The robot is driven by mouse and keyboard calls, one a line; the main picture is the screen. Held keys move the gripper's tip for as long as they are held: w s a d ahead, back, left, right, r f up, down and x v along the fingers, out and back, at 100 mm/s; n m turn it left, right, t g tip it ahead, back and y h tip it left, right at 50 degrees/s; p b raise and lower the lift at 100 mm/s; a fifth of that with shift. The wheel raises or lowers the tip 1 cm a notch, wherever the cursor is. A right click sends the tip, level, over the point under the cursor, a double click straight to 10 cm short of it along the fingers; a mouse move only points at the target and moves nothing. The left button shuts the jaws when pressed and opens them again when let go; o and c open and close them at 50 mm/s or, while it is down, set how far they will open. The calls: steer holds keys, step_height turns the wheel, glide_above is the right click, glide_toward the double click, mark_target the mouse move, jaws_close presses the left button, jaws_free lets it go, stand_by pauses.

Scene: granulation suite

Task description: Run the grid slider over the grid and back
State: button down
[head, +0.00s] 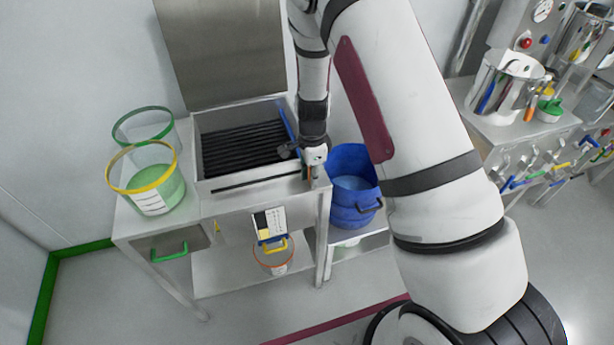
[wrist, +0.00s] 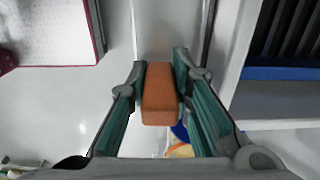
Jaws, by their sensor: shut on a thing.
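The grid (head: 240,148), a row of black bars, lies in an open steel box (head: 255,180) on the steel bench. A blue strip (head: 287,122) runs along the grid's right side; in the wrist view the blue strip (wrist: 282,73) crosses beside the black bars (wrist: 290,28). My gripper (head: 310,166) is at the box's front right corner. In the wrist view my gripper (wrist: 160,92) is shut on an orange-brown block (wrist: 160,95), which looks like the grid slider's handle. Any join between block and slider is hidden.
Yellow-rimmed (head: 143,178) and green-rimmed (head: 143,120) containers stand left of the box. A blue bucket (head: 352,190) stands close to my gripper's right. A raised steel lid (head: 222,50) is behind the grid. A bench with tools and vessels (head: 525,125) is at right.

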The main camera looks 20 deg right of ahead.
steer(key=shift+d, duration=0.1)
steer(key=c, duration=1.4)
jaws_free()
steer(key=shift+o, duration=0.2)
steer(key=shift+w, duration=0.1)
